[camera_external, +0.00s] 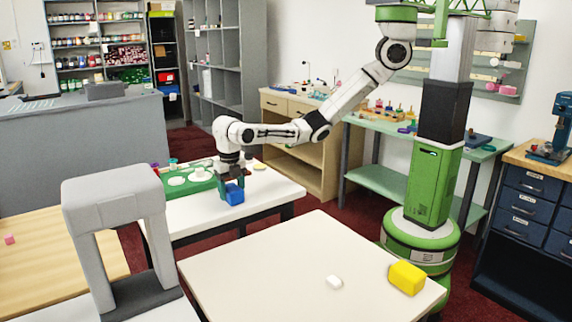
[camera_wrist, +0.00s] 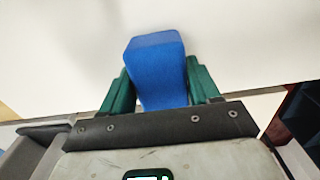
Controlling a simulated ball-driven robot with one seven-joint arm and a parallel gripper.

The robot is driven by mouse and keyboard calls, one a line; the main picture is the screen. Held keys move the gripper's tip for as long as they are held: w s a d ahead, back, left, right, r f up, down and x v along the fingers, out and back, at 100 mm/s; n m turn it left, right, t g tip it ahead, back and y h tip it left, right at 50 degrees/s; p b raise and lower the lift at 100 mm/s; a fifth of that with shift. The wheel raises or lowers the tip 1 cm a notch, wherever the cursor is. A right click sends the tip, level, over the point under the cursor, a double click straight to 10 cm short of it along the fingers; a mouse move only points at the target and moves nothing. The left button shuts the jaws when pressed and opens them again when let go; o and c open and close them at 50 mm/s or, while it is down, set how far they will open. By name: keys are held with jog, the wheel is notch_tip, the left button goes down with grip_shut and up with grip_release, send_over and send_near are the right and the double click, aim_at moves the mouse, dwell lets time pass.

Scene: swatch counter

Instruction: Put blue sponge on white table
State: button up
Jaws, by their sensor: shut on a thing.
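The blue sponge (camera_external: 235,196) is a block held at the end of my arm. My gripper (camera_external: 230,187) is shut on it. In the wrist view the blue sponge (camera_wrist: 157,62) sits between the two green fingers of my gripper (camera_wrist: 158,75). A white table (camera_external: 268,187) is behind and below the sponge, which shows near the table's front edge. In the wrist view a white surface (camera_wrist: 60,65) fills the area around the sponge. I cannot tell whether the sponge touches the table.
A green tray (camera_external: 180,190) with white round pieces lies on the same white table, left of my gripper.

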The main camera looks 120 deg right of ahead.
aim_at(231, 187)
jog(key=shift+f, duration=0.2)
jog(key=o, duration=1)
jog(key=shift+o, duration=0.2)
jog(key=shift+r, duration=0.1)
notch_tip(231, 187, up, 11)
jog(key=shift+f+p, duration=0.1)
jog(key=shift+p, duration=0.4)
jog(key=shift+r+p, duration=0.4)
jog(key=shift+r, duration=0.35)
